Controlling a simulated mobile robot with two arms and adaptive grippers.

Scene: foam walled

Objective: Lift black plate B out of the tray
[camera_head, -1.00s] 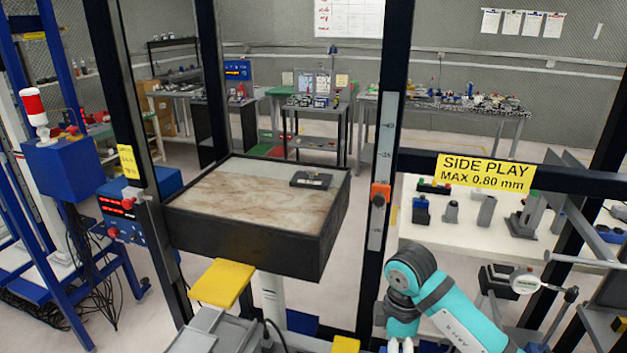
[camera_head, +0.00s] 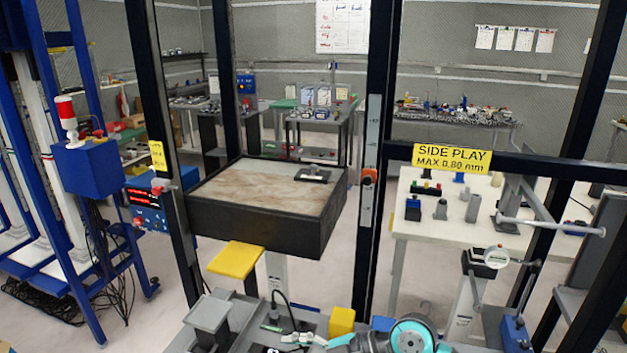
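A small flat black plate (camera_head: 313,175) with a pale mark or part on it lies at the back right of a dark-sided platform (camera_head: 262,222) with a worn pale top. I cannot read a letter on it. At the bottom edge is a grey fixture or tray (camera_head: 228,340), cut off by the frame, with small dark parts whose identity is unclear. My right arm, teal, shows low at the bottom; its gripper (camera_head: 303,339) seems to be over the grey fixture, small and partly cut off, so its opening is unclear. My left gripper is not in view.
A yellow pad (camera_head: 236,260) juts out before the platform. A yellow block (camera_head: 341,321) stands by the arm. Dark frame posts, one (camera_head: 376,160) beside the platform, divide the view. A white table (camera_head: 455,225) with several small parts stands right. A dial gauge (camera_head: 496,258) stands before it.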

